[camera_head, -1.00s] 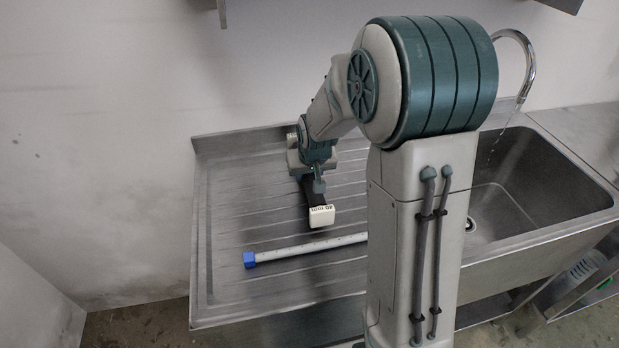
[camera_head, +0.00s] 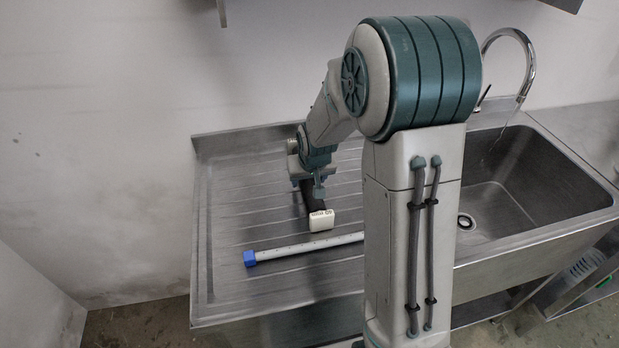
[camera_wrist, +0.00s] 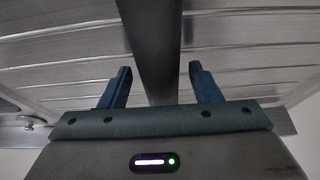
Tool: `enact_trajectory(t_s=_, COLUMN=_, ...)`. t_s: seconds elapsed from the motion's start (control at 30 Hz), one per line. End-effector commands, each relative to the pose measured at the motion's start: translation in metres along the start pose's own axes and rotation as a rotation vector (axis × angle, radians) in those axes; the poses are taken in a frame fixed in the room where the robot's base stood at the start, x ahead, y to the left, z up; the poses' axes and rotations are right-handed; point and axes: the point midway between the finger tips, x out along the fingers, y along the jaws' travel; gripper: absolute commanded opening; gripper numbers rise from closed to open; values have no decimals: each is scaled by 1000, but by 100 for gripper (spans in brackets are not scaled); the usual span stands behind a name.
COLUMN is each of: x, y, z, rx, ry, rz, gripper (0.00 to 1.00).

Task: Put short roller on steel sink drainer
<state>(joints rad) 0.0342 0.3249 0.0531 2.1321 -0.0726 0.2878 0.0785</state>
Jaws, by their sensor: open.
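The short roller is a dark bar (camera_head: 311,197) with a white, labelled end block (camera_head: 321,220). It lies on the ribbed steel sink drainer (camera_head: 235,205), white end toward the front; its far part is hidden behind my gripper. My gripper (camera_head: 319,190) is over the roller, low above the drainer. In the wrist view the dark bar (camera_wrist: 152,50) runs between the two blue fingers of my gripper (camera_wrist: 160,82), with a visible gap on each side. The fingers are open and the drainer's ribs (camera_wrist: 60,50) show beyond them.
A white tube with a blue end (camera_head: 250,259) lies across the drainer just in front of the roller's white end. My arm hides its right end. The sink basin (camera_head: 530,190) and curved tap (camera_head: 527,60) are at right. The drainer's left side is clear.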

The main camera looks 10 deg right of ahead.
Motion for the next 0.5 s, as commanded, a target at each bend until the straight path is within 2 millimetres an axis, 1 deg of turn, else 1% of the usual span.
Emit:
enact_trajectory(t_s=0.17, x=-20, y=0, z=-1, rx=1, ry=4, rz=0, gripper=57)
enact_trajectory(t_s=0.5, x=-82, y=0, z=-1, rx=1, ry=5, rz=1, gripper=57)
